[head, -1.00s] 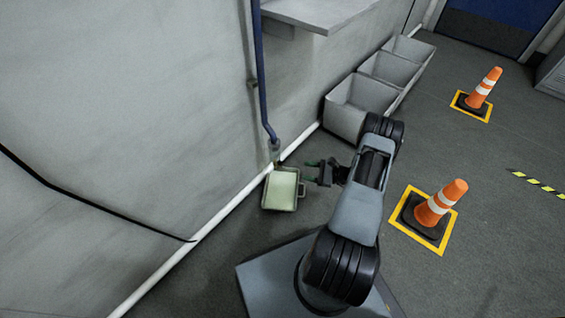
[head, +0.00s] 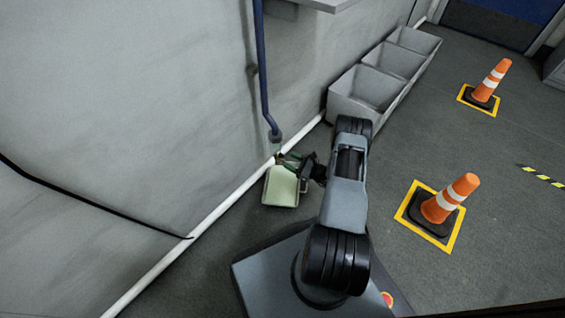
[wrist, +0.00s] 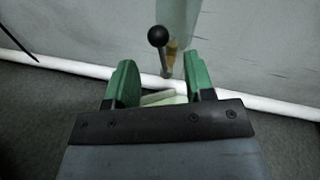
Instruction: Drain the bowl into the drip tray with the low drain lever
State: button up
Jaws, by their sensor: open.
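The drain lever (wrist: 165,62) shows in the wrist view as a thin rod with a black ball knob at its upper end. It is in front of a clear bowl (wrist: 178,20) with some amber matter low in it. My gripper (wrist: 158,78) is open, its two green fingers to either side of the lever's lower part as seen here; I cannot tell the depth between them. In the head view my gripper (head: 289,162) is over the far end of the pale green drip tray (head: 281,188) and hides the lever. The tray also shows between the fingers (wrist: 165,98).
A blue pipe (head: 265,85) runs down the wall to the bowl. A white pipe (head: 215,215) runs along the wall's foot. Grey bins (head: 365,88) stand beyond my arm. Two orange cones (head: 450,200) stand on the right, with open floor around them.

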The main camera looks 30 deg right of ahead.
jog(key=shift+b+x, duration=0.35)
jog(key=shift+x, duration=1.2)
